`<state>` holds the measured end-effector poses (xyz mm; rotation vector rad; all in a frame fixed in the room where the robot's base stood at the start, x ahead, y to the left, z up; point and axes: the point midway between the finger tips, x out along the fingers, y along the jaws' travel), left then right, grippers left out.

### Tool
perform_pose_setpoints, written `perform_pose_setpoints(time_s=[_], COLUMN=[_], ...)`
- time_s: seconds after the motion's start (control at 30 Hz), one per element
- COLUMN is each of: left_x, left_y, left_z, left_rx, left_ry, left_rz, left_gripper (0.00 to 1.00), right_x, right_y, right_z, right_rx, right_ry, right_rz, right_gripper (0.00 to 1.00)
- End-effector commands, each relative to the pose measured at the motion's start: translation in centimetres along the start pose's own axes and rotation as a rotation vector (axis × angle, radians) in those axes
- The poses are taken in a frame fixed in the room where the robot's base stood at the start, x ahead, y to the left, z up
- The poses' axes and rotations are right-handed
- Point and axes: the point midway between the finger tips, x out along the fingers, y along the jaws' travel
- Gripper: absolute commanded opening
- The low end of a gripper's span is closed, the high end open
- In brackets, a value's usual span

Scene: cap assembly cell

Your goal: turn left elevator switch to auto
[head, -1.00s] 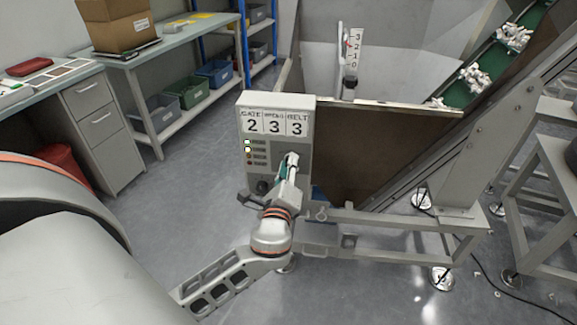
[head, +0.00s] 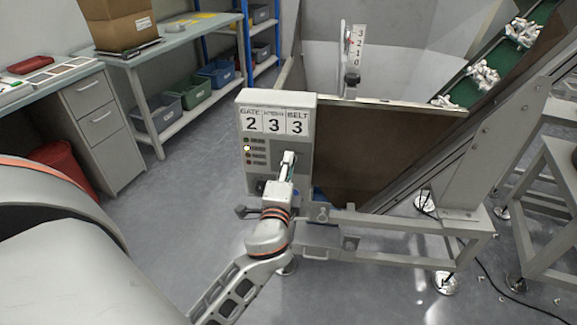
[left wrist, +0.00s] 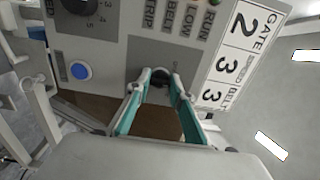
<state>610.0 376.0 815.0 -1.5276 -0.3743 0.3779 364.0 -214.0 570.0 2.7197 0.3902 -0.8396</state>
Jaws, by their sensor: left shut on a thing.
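The grey control box (head: 277,140) stands at the front of the machine; its top signs read GATE 2, a blurred middle label 3, and BELT 3. My left gripper (head: 288,157) is at the box's front face, its fingers pointing at the panel. In the left wrist view, its two green-lined fingers (left wrist: 160,76) close around a small dark switch (left wrist: 160,82) below the signs. The fingertips hide most of the switch, so its setting cannot be read. My right gripper is not in view.
A blue button (left wrist: 80,71) and a dark dial (left wrist: 78,4) sit on the panel beside my fingers. Behind the box are a hopper with a level scale (head: 358,46) and a green belt (head: 455,98) carrying white pieces. A workbench (head: 170,45) stands at the left.

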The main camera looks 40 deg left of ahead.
Motion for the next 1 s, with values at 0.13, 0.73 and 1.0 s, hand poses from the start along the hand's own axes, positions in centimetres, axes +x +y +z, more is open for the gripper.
perform_pose_setpoints(time_s=[0.13, 0.73, 1.0], left_x=[-0.1, 0.0, -1.2], left_y=[0.2, 0.1, 0.1], left_z=[-0.1, 0.0, -0.1], left_rx=[-0.011, -0.011, -0.011], left_ry=[0.001, 0.001, 0.001], left_rz=[0.003, 0.001, 0.002], left_gripper=[0.0, 0.39, 0.39], right_x=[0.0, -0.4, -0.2], right_y=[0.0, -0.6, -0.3], right_z=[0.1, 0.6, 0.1], right_rx=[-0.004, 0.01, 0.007], right_ry=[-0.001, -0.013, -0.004], right_rz=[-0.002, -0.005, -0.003], right_gripper=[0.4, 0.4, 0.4])
